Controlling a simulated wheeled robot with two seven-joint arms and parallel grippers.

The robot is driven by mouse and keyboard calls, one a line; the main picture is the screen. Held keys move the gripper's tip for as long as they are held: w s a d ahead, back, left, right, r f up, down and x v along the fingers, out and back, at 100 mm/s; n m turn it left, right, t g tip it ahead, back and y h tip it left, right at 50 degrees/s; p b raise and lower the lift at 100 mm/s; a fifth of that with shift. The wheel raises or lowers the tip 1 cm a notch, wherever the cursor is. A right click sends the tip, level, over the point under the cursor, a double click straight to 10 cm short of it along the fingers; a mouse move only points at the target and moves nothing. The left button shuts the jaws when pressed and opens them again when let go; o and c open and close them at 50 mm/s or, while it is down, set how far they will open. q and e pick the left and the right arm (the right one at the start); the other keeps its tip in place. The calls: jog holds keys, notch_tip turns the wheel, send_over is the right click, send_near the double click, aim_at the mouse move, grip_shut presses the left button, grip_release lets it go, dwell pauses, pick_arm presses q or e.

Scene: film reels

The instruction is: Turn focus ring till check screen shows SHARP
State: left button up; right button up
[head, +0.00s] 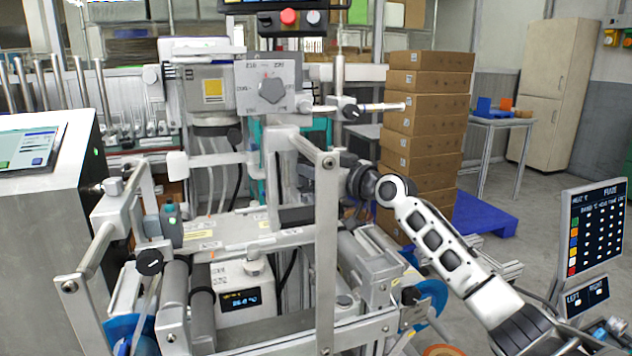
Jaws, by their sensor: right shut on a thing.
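My right arm comes in from the right, and its gripper (349,176) is at the right side of the metal frame in the middle of the machine. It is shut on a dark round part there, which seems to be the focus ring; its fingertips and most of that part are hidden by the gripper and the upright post. I cannot make out the word SHARP on any display. My left gripper is not in view.
A metal upright (326,250) stands close left of the gripper. A grey dial (272,90) is above. A white unit with a small display (240,300) sits below.

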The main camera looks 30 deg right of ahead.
jog(key=shift+r, duration=0.15)
jog(key=o, duration=1)
jog(key=shift+s, duration=0.1)
pick_arm(q)
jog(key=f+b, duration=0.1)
jog(key=b, duration=0.1)
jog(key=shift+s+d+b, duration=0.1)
jog(key=shift+b, duration=0.2)
pick_arm(e)
jog(key=v, duration=1.5)
jog(key=shift+s+d, duration=0.15)
jog(key=shift+s, duration=0.25)
